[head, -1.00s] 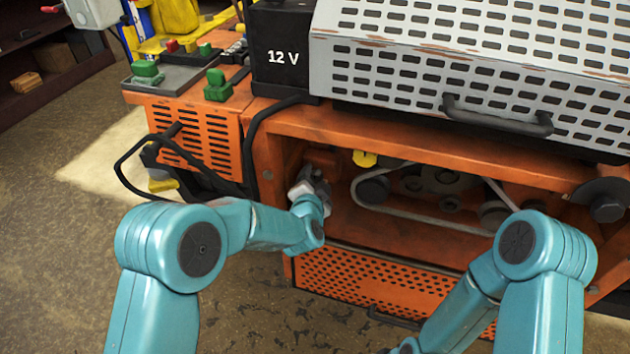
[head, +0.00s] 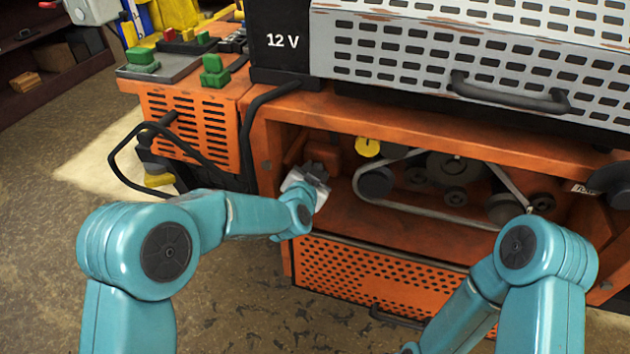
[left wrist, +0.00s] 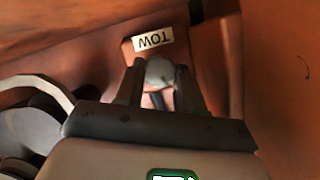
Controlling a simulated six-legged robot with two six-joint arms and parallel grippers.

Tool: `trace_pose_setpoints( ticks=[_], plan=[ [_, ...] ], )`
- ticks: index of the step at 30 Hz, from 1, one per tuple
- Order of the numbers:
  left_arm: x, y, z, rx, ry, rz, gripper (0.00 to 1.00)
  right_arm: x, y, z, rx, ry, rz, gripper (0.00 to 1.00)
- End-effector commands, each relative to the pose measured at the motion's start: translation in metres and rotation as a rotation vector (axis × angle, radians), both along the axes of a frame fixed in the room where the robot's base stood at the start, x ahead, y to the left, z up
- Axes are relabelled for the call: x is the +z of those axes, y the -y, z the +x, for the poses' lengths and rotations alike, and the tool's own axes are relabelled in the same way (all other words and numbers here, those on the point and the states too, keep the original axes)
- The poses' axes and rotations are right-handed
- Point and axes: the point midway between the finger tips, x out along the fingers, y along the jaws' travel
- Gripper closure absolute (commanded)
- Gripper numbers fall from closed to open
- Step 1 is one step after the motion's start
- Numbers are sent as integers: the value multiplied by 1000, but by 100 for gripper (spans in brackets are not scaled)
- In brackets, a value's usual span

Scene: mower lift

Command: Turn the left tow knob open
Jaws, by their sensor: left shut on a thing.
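The tow knob (left wrist: 160,70) is a grey rounded knob in the left wrist view, just below an upside-down "TOW" label (left wrist: 153,40) on an orange bracket. My left gripper (left wrist: 161,83) is shut on the knob, with one finger on each side of it. In the head view my left gripper (head: 314,172) reaches into the left end of the orange machine's open bay. There the gripper hides the knob, and its exact turn angle cannot be told. My right arm runs down out of the bottom of the head view, and its gripper does not show.
A belt (head: 430,203) around several dark pulleys fills the bay to the right, near a yellow round knob (head: 368,146). The bay's left wall (head: 267,195) is close to my left gripper. A black cable (head: 245,125) hangs at the left.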

Motion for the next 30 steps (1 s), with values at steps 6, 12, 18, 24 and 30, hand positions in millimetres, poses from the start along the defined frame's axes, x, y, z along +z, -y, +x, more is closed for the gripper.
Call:
trace_pose_setpoints(
  ticks=[6, 12, 18, 24, 30],
  plan=[
    [0, 1, 0, -1, -8, -14, 93, -1, 0, 0, 0, 0, 0, 57],
    [0, 0, 0, -1, -7, -13, 37, -1, 0, 0, 0, 1, 0, 57],
    [0, 0, 0, -1, -7, -12, 37, -1, 0, 0, 0, 1, 0, 57],
    [0, 0, 0, 0, -6, -12, 37, -1, 0, 0, 0, 0, 0, 57],
    [2, 1, 0, 0, 1, 12, 37, 5, 0, 0, 0, 0, 0, 57]
  ],
)
